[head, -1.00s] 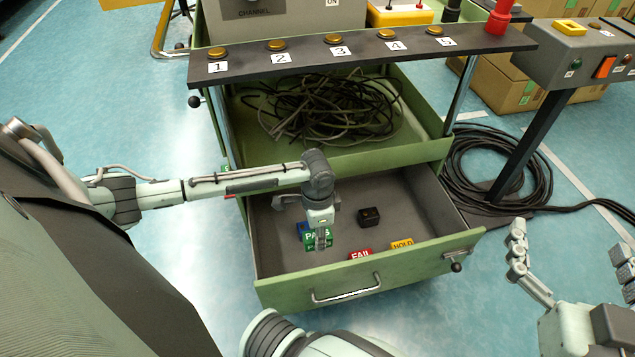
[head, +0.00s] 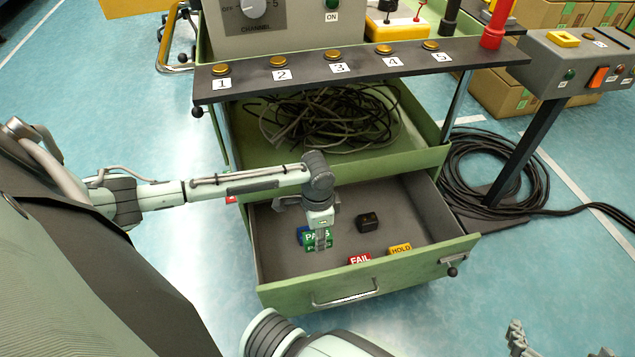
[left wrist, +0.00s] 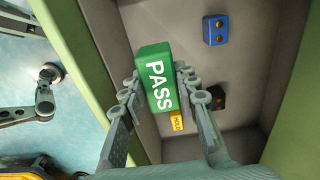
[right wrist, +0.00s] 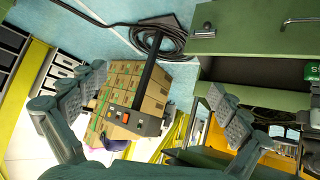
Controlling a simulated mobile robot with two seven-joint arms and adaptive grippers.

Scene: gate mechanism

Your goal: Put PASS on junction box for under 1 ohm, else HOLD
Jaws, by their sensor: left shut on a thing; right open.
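My left gripper (head: 318,240) is shut on the green PASS block (left wrist: 157,80) and holds it over the open grey drawer (head: 285,262). The PASS lettering shows in the left wrist view between the fingers. A red FAIL block (head: 360,259) and a yellow HOLD block (head: 400,249) are at the drawer's front. A blue block (left wrist: 215,30) and a black block (left wrist: 216,98), both with brass-coloured studs, are in the drawer. My right gripper (right wrist: 158,85) is open and empty, at the lower right of the head view. I cannot tell which thing is the junction box.
A dark bar with brass terminals numbered 1 to 5 (head: 310,76) spans above the drawer. Behind it is a grey box with a CHANNEL dial (head: 285,20). A grey switch box (head: 565,68) stands right. Cables lie in the green tray (head: 420,160) and on the floor.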

